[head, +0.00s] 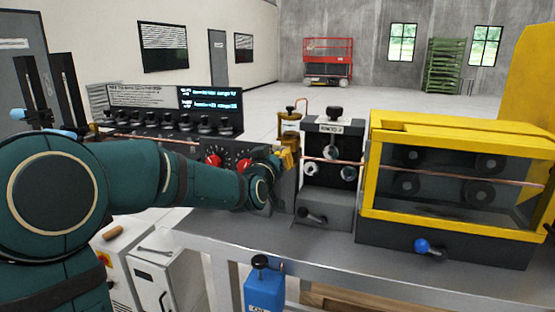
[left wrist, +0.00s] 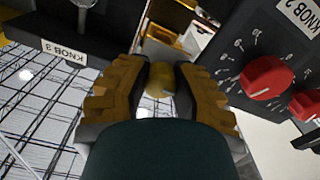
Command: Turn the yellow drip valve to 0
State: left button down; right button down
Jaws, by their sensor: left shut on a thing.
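My left gripper (head: 288,157) reaches in from the left to the copper tube line, just below a small brass-coloured oiler (head: 290,122) with a black top knob. In the left wrist view its two brown, ridged fingers (left wrist: 160,82) are closed on the sides of a rounded yellow knob (left wrist: 160,78), which I take to be the yellow drip valve. In the head view the gripper hides that knob. No scale or 0 mark for it is readable. My right gripper is not in view.
Red dials (head: 244,165) on a dark panel stand close to my wrist; one shows beside the fingers in the left wrist view (left wrist: 267,78). A black roller unit (head: 334,165) and a yellow guarded machine (head: 375,165) stand right. The copper tube (head: 500,179) runs through them.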

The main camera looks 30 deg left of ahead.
pick_arm(q)
jog(key=c, duration=0.7)
grip_release()
jog(key=shift+c, duration=0.2)
jog(key=v, duration=1.2)
